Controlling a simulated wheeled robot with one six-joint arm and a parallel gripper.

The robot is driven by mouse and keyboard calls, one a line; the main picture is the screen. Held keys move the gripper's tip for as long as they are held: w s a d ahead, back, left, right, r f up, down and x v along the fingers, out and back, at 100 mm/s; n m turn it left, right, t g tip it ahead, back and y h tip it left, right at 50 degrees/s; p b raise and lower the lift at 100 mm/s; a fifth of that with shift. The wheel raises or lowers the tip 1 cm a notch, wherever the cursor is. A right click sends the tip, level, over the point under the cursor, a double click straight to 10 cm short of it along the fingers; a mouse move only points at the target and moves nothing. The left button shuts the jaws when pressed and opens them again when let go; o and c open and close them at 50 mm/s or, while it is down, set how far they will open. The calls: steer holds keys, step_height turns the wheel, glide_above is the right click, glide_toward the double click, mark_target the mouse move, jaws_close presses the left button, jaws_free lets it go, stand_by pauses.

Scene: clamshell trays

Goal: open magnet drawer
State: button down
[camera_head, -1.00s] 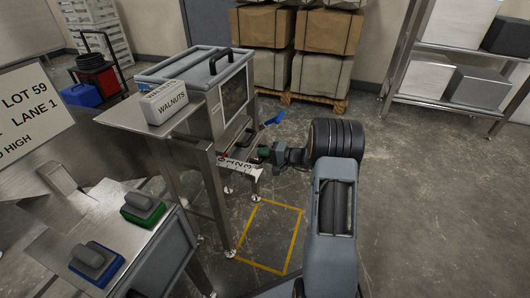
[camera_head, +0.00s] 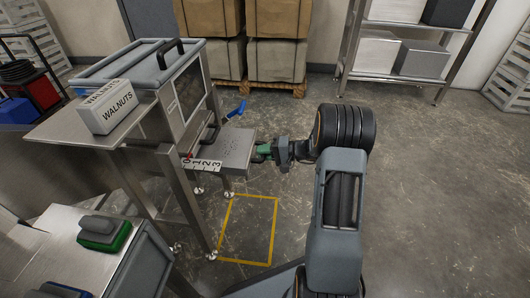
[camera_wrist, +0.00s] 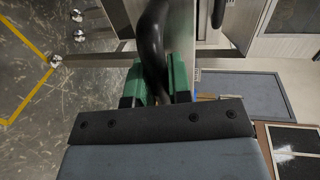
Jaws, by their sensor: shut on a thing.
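The magnet drawer (camera_head: 228,146) is a flat steel box that sticks out of the right side of the steel machine (camera_head: 178,92). A white scale (camera_head: 203,164) with the numbers 0 to 3 runs along its near side, with a red mark near the 0. My gripper (camera_head: 264,151), with green fingers, is at the drawer's outer end. In the wrist view my gripper (camera_wrist: 160,85) is shut on a black curved handle (camera_wrist: 153,40), which passes between the green fingers. In the head view the handle is mostly hidden by the fingers.
A blue lever (camera_head: 236,108) stands just behind the drawer. A WALNUTS box (camera_head: 108,106) sits on the machine's side shelf. A yellow floor outline (camera_head: 248,230) lies below the drawer. Stacked cartons (camera_head: 275,60) are at the back. The floor to the right is clear.

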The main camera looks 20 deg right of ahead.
steer(key=c, duration=1.3)
jaws_free()
steer(key=shift+s+a, duration=0.1)
steer(key=shift+a, duration=0.15)
steer(key=shift+o, duration=1.2)
steer(key=shift+d, duration=0.15)
steer(key=shift+d, duration=0.1)
steer(key=shift+s+d+r, duration=0.1)
steer(key=shift+d+r, duration=0.05)
steer(key=shift+d, duration=0.1)
steer(key=p+v, duration=0.4)
steer(key=v, duration=0.9)
